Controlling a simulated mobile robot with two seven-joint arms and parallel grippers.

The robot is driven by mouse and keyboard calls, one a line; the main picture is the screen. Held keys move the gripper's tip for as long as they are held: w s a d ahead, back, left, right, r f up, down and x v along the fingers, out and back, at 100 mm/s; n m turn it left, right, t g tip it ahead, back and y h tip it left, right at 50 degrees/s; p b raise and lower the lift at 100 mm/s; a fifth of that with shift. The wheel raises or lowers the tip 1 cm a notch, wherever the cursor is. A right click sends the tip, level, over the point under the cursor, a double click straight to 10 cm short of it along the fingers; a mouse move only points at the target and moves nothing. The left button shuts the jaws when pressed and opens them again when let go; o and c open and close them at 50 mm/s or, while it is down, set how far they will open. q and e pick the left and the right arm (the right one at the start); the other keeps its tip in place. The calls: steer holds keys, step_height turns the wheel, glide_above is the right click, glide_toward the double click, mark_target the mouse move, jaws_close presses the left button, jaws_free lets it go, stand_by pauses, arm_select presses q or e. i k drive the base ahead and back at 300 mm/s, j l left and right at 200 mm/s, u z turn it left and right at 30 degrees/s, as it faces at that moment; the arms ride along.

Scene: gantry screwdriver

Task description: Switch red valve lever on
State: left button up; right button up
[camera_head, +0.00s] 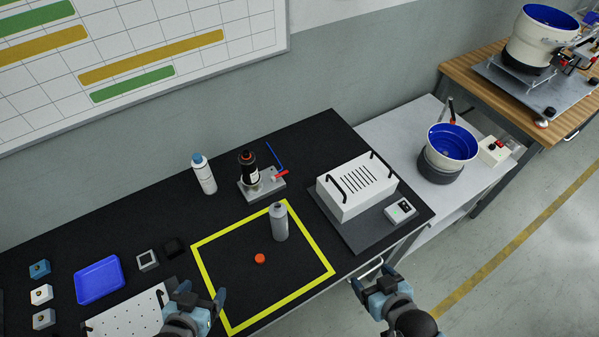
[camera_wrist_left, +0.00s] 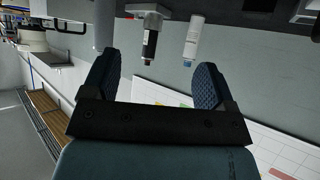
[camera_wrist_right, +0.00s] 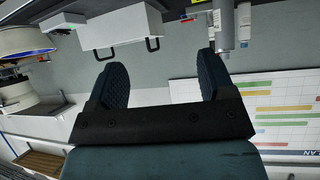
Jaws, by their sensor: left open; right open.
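The red valve lever (camera_head: 280,174) is a small red handle on a grey metal base plate (camera_head: 265,186) at the back of the black table. A black bottle-like body (camera_head: 248,170) with a copper-red top stands on the same plate. My left gripper (camera_head: 203,298) is open and empty at the table's front, left of the yellow square. My right gripper (camera_head: 375,283) is open and empty beyond the table's front right edge. Both are well apart from the lever. In the left wrist view the fingers (camera_wrist_left: 157,82) are spread with nothing between them; likewise in the right wrist view (camera_wrist_right: 165,80).
A grey bottle (camera_head: 279,222) and an orange cap (camera_head: 260,258) are in the yellow-taped square (camera_head: 207,272). A white bottle (camera_head: 204,174) stands left of the valve. A white box (camera_head: 356,187) with black handles stands to its right. A blue tray (camera_head: 99,280) lies left.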

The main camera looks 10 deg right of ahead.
mark_target(273, 178)
steer(key=u, duration=1.7)
steer(key=k+l, duration=0.55)
steer(key=l, duration=0.15)
steer(key=k+l, duration=0.55)
steer(key=l, duration=0.1)
